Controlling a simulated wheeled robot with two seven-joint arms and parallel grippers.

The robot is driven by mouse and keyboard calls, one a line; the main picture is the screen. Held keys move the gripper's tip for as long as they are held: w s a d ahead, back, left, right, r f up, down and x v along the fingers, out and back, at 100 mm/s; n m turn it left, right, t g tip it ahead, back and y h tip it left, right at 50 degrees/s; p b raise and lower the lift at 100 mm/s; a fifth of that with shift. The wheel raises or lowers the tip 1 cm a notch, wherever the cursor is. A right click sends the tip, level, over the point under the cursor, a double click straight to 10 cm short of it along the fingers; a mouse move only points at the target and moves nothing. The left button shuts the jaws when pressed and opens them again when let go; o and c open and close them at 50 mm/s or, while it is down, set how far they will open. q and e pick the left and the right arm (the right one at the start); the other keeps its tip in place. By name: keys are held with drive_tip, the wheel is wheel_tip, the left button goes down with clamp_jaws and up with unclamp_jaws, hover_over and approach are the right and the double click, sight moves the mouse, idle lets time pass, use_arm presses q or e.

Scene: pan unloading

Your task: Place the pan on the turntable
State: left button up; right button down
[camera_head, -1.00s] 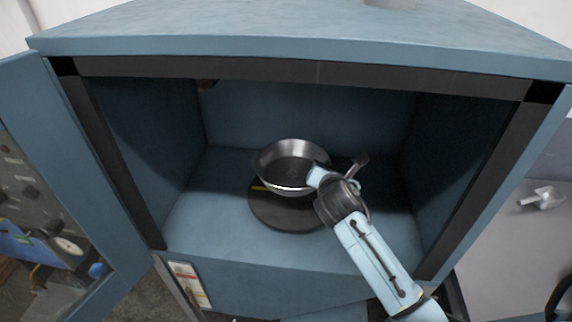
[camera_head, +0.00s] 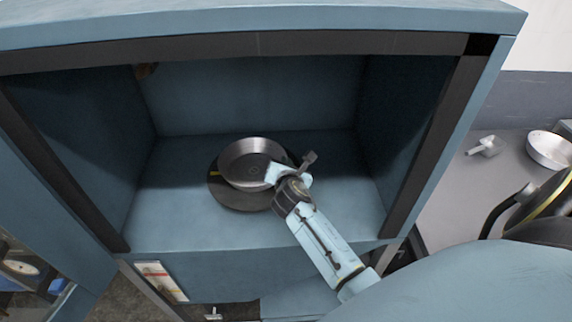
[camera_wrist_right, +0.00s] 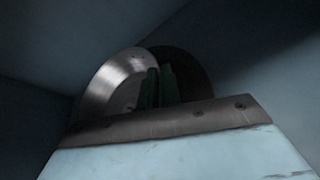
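The pan (camera_head: 247,161), a round silver metal pan, is inside the blue cabinet, over the dark round turntable (camera_head: 237,199). Its near left side overlaps the turntable in the head view; I cannot tell whether it touches down. In the right wrist view the dark fingers (camera_wrist_right: 158,87) are close together, with the pan (camera_wrist_right: 118,82) at left; the grip itself is hidden. My left gripper is not in view.
The blue cabinet (camera_head: 390,246) has side walls, a back wall and a dark frame around its opening. Its floor is clear left and right of the turntable. An open door stands at lower left. A grey counter (camera_head: 452,190) at right holds a metal bowl (camera_head: 550,148).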

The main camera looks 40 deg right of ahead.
drive_tip(key=shift+w+r, duration=0.1)
drive_tip(key=c, duration=2.1)
unclamp_jaws()
drive_tip(key=shift+f, duration=0.2)
drive_tip(key=o, duration=0.5)
drive_tip(key=shift+r, duration=0.1)
drive_tip(key=shift+r, duration=0.15)
drive_tip(key=p+v, duration=0.1)
drive_tip(key=v, duration=1.1)
drive_tip(key=shift+d, duration=0.1)
